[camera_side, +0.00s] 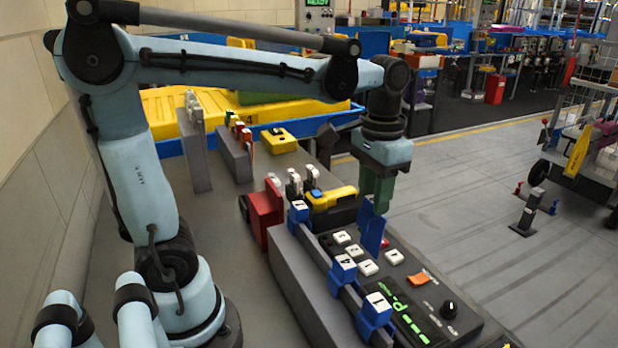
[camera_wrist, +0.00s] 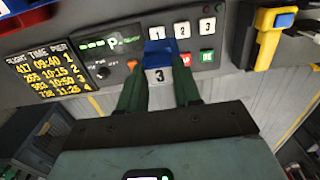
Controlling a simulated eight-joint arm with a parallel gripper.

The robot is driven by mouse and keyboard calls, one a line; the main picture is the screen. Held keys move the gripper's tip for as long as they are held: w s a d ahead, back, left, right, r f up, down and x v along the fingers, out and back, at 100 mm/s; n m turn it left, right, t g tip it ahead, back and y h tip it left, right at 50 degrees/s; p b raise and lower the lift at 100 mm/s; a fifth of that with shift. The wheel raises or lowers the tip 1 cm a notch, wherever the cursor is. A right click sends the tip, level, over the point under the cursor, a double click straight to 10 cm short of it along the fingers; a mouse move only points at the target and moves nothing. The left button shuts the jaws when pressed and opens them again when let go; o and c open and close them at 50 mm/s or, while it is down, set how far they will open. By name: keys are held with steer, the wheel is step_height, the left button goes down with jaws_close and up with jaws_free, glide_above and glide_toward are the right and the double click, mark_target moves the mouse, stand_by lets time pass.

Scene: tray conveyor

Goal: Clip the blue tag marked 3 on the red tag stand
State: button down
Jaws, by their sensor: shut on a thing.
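The blue tag (camera_side: 372,228) hangs from my gripper (camera_side: 377,192), upright above the control panel.
A grey rail (camera_side: 310,285) carries several blue tags, one marked 4 (camera_side: 343,268). The control panel (camera_side: 440,312) has white keys and a black knob. A yellow and black handheld device (camera_side: 332,198) lies between panel and red block. A grey block (camera_side: 232,155) stands farther back.

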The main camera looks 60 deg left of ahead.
steer(key=s+a+r, duration=0.3)
steer(key=s+a, duration=0.2)
steer(key=a, duration=0.6)
steer(key=s+a+r, duration=0.4)
steer(key=s+a, duration=0.1)
steer(key=a, duration=0.5)
steer(key=shift+t, duration=0.4)
steer(key=shift+s+f, duration=0.2)
steer(key=shift+f, duration=4.55)
steer(key=c, duration=0.7)
jaws_free()
